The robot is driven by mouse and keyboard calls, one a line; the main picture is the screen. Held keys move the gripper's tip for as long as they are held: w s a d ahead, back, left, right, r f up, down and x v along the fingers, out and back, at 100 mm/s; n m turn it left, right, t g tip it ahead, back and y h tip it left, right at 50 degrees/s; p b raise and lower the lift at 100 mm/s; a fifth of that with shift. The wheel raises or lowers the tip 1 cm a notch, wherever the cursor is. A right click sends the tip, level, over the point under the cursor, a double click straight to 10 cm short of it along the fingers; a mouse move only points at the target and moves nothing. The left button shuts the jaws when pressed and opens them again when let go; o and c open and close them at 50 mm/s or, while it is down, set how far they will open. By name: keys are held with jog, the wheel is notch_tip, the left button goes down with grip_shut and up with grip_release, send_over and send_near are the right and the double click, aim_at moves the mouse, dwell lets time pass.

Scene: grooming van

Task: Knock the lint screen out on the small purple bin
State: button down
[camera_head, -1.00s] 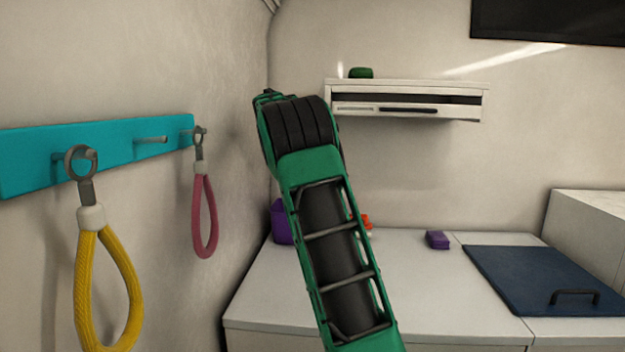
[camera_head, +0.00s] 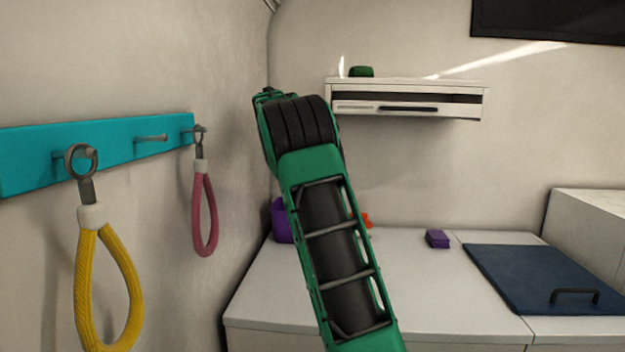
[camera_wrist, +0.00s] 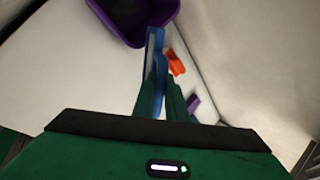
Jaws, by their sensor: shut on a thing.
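The small purple bin (camera_wrist: 135,22) is at the top of the wrist view, open side showing and cut off by the picture edge. In the head view the bin (camera_head: 281,222) stands on the counter's back left corner, partly hidden by my arm. My gripper (camera_wrist: 160,88) is shut on the lint screen (camera_wrist: 154,48), a thin blue-framed piece seen nearly edge-on. The screen's far end is beside the bin's right rim in the wrist view; I cannot tell whether they touch. My arm hides the gripper and screen in the head view.
An orange object (camera_wrist: 175,62) lies right of the screen. A teal rail (camera_head: 110,150) with yellow and pink loops is on the left wall. A white shelf unit (camera_head: 405,88) hangs behind.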

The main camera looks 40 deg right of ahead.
jog(key=shift+r, duration=2.9)
